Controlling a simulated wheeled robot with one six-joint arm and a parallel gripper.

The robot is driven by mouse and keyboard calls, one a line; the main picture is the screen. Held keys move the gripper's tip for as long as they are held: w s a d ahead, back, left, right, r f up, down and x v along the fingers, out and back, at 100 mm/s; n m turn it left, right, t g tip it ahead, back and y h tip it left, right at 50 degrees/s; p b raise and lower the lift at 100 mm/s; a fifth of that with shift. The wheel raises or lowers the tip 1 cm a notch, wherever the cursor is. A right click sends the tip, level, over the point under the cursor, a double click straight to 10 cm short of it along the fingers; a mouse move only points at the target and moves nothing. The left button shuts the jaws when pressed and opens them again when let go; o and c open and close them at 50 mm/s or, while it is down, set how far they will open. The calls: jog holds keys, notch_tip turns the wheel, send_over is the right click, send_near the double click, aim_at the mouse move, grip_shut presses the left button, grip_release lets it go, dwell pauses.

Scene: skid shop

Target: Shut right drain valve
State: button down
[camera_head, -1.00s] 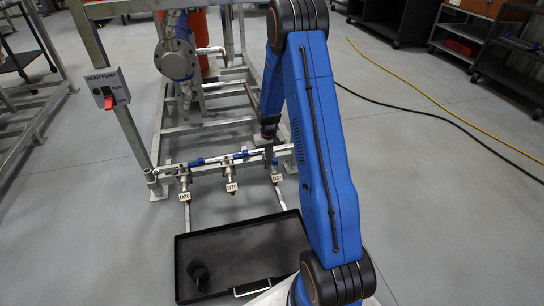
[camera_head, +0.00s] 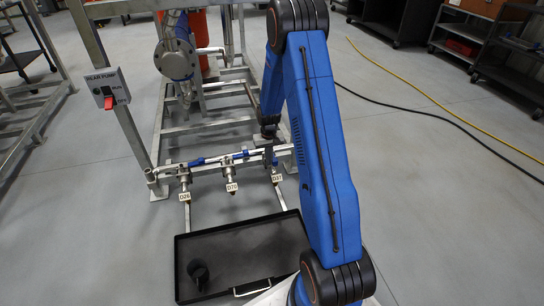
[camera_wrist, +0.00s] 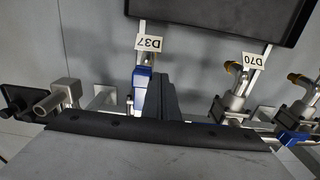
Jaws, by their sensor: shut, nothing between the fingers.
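The right drain valve carries the tag D37 (camera_head: 277,177) and is largely covered by my arm in the head view. In the wrist view, its tag D37 (camera_wrist: 149,43) and its blue handle (camera_wrist: 142,78) show; the handle points along the outlet toward the tray. My gripper (camera_wrist: 166,85) is shut and empty, close beside the handle on its right in the wrist view. I cannot tell whether they touch. In the head view, my gripper (camera_head: 270,157) is down at the right end of the valve rail.
The middle valve D70 (camera_head: 232,187) and left valve D26 (camera_head: 184,195) sit on the same rail, their blue handles lying along it. A black drip tray (camera_head: 240,255) with a dark cup (camera_head: 198,272) lies in front. A REAR PUMP switch box (camera_head: 107,88) stands left.

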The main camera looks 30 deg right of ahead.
jog(key=shift+d, duration=0.1)
jog(key=shift+s+d, duration=0.5)
jog(key=shift+d, duration=0.5)
jog(key=shift+s+d, duration=0.25)
jog(key=shift+d, duration=0.85)
jog(key=shift+d, duration=1.1)
